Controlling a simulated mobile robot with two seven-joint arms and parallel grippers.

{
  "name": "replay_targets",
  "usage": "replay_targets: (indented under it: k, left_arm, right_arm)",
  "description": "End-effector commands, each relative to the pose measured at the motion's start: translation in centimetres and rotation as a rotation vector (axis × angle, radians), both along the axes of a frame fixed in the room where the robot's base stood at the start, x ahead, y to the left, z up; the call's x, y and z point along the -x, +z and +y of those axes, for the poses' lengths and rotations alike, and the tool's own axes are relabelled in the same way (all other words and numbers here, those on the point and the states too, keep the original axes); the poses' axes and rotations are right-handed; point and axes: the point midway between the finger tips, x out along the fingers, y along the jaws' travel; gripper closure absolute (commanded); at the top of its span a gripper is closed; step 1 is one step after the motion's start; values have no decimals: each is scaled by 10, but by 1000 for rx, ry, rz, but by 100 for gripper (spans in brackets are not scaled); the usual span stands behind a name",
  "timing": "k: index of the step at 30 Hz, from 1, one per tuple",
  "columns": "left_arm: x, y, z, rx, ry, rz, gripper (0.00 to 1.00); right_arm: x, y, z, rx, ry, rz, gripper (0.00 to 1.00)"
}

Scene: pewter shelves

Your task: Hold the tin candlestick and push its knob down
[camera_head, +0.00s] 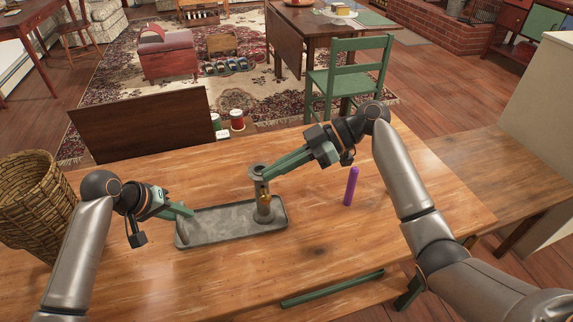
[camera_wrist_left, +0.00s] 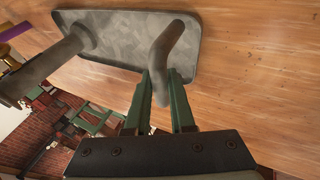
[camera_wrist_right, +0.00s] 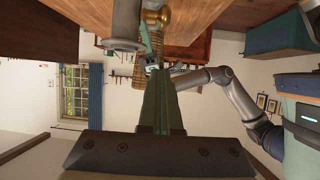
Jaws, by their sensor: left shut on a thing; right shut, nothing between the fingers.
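The tin candlestick (camera_head: 225,222) is a grey oblong tray on the wooden table, with an upright hollow column (camera_head: 258,185) at its right end. A brass-coloured knob (camera_head: 266,198) sits on the column's side and also shows in the right wrist view (camera_wrist_right: 155,17). My left gripper (camera_head: 192,212) is at the tray's left end. In the left wrist view its fingers are shut on the curved grey handle (camera_wrist_left: 166,50). My right gripper (camera_head: 268,174) is shut and empty, its tips beside the column's upper part, above the knob. Whether the tips touch the column cannot be told.
A purple candle (camera_head: 351,187) stands on the table to the right of the candlestick. A wicker basket (camera_head: 35,200) is at the left edge. A dark wooden panel (camera_head: 140,125) and small tins (camera_head: 237,120) are beyond the table's far edge.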

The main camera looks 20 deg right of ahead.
Motion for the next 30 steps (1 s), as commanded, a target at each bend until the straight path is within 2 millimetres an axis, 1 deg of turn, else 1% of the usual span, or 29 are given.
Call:
replay_targets:
  k: [1, 3, 8, 9, 10, 15, 20, 30]
  left_arm:
    - [0, 0, 0, 1, 0, 0, 100]
    - [0, 0, 0, 1, 0, 0, 100]
    - [0, 0, 0, 1, 0, 0, 100]
    - [0, 0, 0, 1, 0, 0, 100]
    - [0, 0, 0, 1, 0, 0, 100]
    - [0, 0, 0, 1, 0, 0, 100]
    - [0, 0, 0, 1, 0, 0, 100]
    - [0, 0, 0, 0, 0, 0, 100]
  right_arm:
    - [1, -5, 12, -2, 4, 2, 100]
    - [0, -12, 26, -2, 3, 3, 100]
    - [-2, -26, 55, -2, 2, 0, 100]
    - [-2, -32, 44, 2, -4, 3, 100]
    - [-2, -36, 40, 3, -4, 5, 100]
    - [-1, -49, 27, 1, -1, 2, 100]
    - [-1, -53, 22, 1, 0, 0, 100]
    - [-1, -55, 22, 1, 0, 1, 100]
